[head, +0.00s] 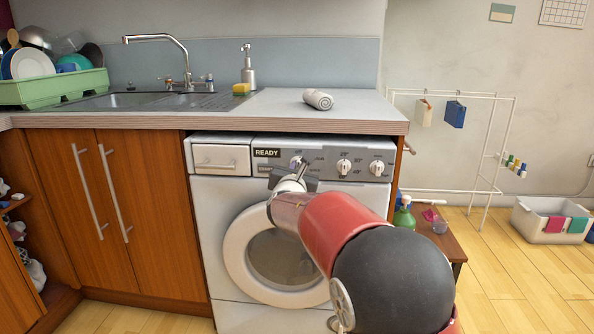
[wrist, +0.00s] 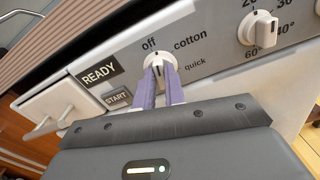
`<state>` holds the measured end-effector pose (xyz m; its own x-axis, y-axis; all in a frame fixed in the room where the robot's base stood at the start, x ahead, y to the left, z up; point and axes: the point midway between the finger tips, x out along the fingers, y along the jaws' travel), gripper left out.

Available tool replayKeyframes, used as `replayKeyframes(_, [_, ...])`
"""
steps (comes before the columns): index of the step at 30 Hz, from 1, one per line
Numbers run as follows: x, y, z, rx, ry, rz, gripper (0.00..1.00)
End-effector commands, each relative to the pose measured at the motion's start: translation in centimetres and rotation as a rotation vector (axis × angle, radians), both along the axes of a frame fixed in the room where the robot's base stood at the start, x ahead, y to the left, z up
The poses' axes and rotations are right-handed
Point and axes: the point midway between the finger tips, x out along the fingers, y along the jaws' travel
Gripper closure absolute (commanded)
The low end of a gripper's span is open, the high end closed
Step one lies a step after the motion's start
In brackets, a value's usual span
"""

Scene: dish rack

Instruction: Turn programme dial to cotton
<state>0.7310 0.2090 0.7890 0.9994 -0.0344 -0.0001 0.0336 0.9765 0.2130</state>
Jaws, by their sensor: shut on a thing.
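The programme dial (wrist: 157,60) is a white knob on the washing machine's panel, with the labels off, cotton and quick around it in the wrist view. Its pointer looks to be toward off, at the top. My gripper (wrist: 159,70) is shut on the dial, one purple finger on each side. In the head view the dial (head: 296,161) shows just above my gripper (head: 297,170), partly hidden by it. The washing machine (head: 215,230) stands under the counter with its round door shut.
Left of the dial are the READY display (wrist: 100,73), the START button (wrist: 117,97) and the detergent drawer (head: 220,160). Right of it are a temperature knob (head: 344,166) and another knob (head: 377,168). The counter edge (head: 300,121) overhangs the panel.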

Motion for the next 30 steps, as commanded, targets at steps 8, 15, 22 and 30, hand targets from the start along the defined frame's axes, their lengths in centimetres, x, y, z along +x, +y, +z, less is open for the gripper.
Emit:
replayKeyframes(8, [-0.02, -0.02, -0.48, 0.082, -0.005, 0.001, 1.0])
replayKeyframes(15, [-0.02, -0.12, -0.8, 0.258, -0.011, 0.001, 1.0])
replayKeyframes(22, [-0.05, -0.15, -0.76, 0.462, -0.017, 0.002, 1.0])
replayKeyframes(30, [-0.03, -0.22, -0.59, 0.664, -0.023, 0.001, 1.0])
